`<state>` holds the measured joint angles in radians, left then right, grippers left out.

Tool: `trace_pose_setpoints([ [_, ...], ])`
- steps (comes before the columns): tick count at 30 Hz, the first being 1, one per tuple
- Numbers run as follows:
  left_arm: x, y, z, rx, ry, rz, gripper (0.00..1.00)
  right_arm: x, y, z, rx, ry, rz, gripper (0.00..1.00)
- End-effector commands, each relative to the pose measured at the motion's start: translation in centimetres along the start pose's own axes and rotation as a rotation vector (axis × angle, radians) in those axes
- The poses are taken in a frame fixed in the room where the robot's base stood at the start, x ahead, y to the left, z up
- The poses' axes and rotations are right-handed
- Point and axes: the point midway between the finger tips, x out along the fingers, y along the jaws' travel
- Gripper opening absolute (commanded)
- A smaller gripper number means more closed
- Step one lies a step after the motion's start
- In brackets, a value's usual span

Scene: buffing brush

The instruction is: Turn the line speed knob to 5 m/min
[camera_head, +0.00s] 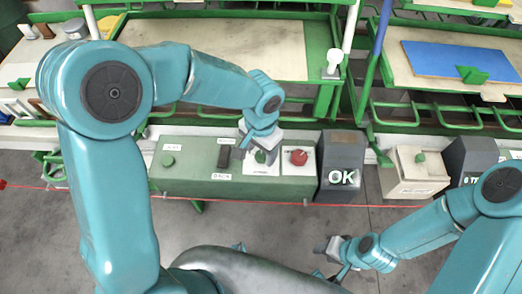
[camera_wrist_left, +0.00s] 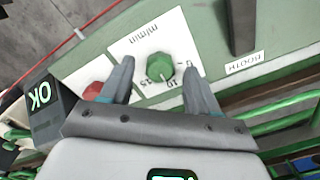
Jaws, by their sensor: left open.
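The line speed knob is a round green knob (camera_wrist_left: 159,67) on a white plate (camera_wrist_left: 130,50) marked m/min. In the wrist view the numbers 10 and 15 show near its lower edge, with a small pale mark on the knob on that side; the exact setting is too small to tell. The knob also shows in the head view (camera_head: 260,157), partly covered by my gripper. My left gripper (camera_head: 256,154) is open, with one finger on each side of the knob in the wrist view; I cannot tell whether they touch it. My right gripper (camera_head: 332,257) hangs low, away from the panel.
The green control box (camera_head: 190,185) also carries a red button (camera_head: 298,157), a dark slider-like part (camera_head: 225,155) and another green knob (camera_head: 168,161). A dark display (camera_head: 342,160) reading OK stands to its right. Green-framed workbenches are behind; grey floor is in front.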

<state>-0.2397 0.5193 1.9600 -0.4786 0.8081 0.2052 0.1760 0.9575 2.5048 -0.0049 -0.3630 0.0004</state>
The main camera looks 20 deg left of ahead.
Motion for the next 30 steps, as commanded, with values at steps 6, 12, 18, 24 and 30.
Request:
trace_pose_setpoints([
  [6, 1.1, -0.05, -0.14, 0.001, 0.0, 0.0, 0.61, 0.07, 0.02, -0.01, 0.0, 0.0, 0.0, 0.43],
  [12, 1.09, -0.06, -0.15, 0.001, 0.0, 0.0, 0.61, 0.07, 0.02, -0.01, 0.0, 0.0, 0.0, 0.43],
  [18, 1.06, -0.06, -0.14, 0.001, 0.0, 0.0, 0.05, 0.06, 0.02, -0.01, 0.0, 0.0, 0.0, 0.43],
  [24, 1.09, -0.05, -0.12, -0.009, 0.0, 0.0, 0.05, 0.19, 0.07, -0.01, 0.0, 0.0, 0.0, 0.43],
  [30, 1.22, -0.05, -0.13, -0.073, 0.0, 0.0, 0.05, 0.93, 0.34, -0.02, 0.0, 0.0, 0.0, 0.43],
])
